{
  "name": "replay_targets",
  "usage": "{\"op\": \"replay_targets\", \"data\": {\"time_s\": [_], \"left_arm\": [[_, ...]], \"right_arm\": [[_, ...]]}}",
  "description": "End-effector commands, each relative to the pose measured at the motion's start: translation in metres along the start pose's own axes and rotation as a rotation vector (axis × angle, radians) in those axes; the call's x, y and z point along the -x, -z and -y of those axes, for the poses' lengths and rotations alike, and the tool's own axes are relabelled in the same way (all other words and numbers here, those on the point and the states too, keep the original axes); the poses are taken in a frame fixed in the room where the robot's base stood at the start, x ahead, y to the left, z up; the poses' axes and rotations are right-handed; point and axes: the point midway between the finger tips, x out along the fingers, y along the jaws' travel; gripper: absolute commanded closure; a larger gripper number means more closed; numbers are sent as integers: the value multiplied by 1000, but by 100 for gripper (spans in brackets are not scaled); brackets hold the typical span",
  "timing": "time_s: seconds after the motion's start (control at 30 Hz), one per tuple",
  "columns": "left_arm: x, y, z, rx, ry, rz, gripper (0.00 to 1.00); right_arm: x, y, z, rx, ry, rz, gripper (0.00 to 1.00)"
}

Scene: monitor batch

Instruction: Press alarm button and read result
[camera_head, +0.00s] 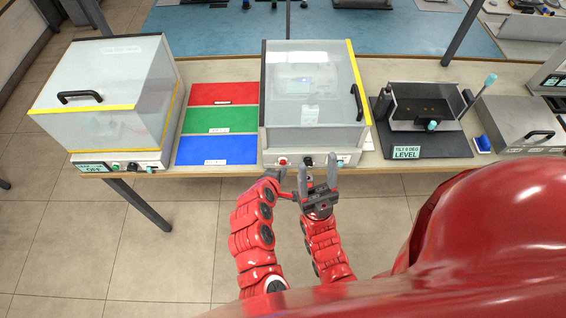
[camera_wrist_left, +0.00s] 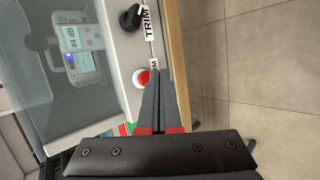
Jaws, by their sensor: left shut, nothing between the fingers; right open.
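The red alarm button (camera_head: 283,161) is on the front panel of the middle clear-lidded box (camera_head: 310,133). In the left wrist view, the red button (camera_wrist_left: 141,78) has a pale ring, and a label beside it is partly hidden, ending in "RM". My left gripper (camera_head: 274,174) is shut and empty; its tips (camera_wrist_left: 160,76) are right beside the button, and I cannot tell whether they touch it. A meter inside the box (camera_wrist_left: 72,40) reads "84 dB" on its screen. My right gripper (camera_head: 318,178) is open and empty in front of the same panel, right of the left gripper.
A black knob (camera_wrist_left: 131,17) marked "TRIM" is next to the button. Another lidded box (camera_head: 110,115) stands left, beyond red, green and blue mats (camera_head: 217,120). A black levelling fixture (camera_head: 425,140) and a grey case (camera_head: 515,122) stand right. Open floor lies in front of the table.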

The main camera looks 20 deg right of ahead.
Motion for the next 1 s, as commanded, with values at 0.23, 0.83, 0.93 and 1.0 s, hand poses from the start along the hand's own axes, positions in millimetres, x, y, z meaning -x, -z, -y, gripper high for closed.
{"op": "replay_targets", "data": {"time_s": [0.23,0.83,0.93,1.0], "left_arm": [[3,-2,2,1,0,1,100],[35,-13,32,0,-2,-1,100],[34,-13,32,0,-2,0,100],[34,-13,32,0,-2,0,100]], "right_arm": [[-2,0,0,0,0,0,42],[-20,3,-1,0,0,0,42],[-20,3,-1,0,0,0,42],[-20,3,-1,0,0,0,42]]}}
